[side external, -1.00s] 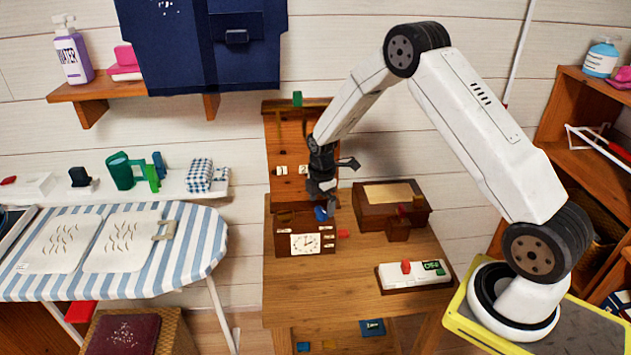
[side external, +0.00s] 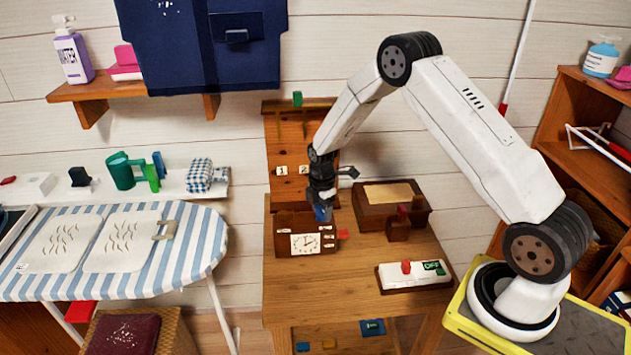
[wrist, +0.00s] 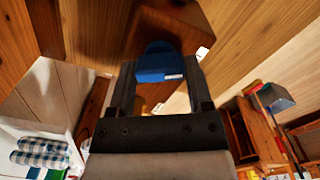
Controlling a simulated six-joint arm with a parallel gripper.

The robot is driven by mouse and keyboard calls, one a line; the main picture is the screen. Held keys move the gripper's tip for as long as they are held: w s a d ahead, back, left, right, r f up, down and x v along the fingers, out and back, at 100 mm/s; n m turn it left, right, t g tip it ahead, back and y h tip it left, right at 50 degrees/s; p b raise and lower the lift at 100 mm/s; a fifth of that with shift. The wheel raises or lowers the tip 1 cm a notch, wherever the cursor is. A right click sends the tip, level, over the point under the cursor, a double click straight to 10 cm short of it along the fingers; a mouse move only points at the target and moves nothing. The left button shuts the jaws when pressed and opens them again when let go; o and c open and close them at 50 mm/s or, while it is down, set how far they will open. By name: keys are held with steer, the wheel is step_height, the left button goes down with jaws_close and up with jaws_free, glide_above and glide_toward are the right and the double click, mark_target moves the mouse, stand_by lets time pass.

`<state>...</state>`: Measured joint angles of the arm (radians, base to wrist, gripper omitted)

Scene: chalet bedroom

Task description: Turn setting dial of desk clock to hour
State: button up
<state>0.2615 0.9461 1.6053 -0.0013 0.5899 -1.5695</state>
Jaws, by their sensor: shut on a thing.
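The desk clock (side external: 283,244) is a brown wooden box on the table, with a white face (side external: 304,243) on its front. A blue setting dial (side external: 321,214) stands on its top near the right end. My gripper (side external: 322,204) points down over the clock, its fingers around the dial. In the wrist view the blue dial (wrist: 160,64) sits between the two fingers (wrist: 160,85), and a short white mark shows on it. My gripper is shut on the dial. Small white labels (wrist: 202,53) lie beside the dial, too small to read. A red part (side external: 343,234) sticks out at the clock's right side.
A brown box with a tan top (side external: 390,194) stands right of the clock, a small wooden block (side external: 398,230) in front of it. A white panel with a red switch (side external: 405,280) lies front right. A wooden board (side external: 287,150) rises behind. The table's front left is clear.

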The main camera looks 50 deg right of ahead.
steer(key=shift+m, duration=0.5)
steer(key=m, duration=0.3)
steer(key=shift+m, duration=0.3)
steer(key=m, duration=0.4)
steer(key=shift+m, duration=0.3)
steer(key=m, duration=0.8)
steer(key=shift+m, duration=0.3)
steer(key=o, duration=1.3)
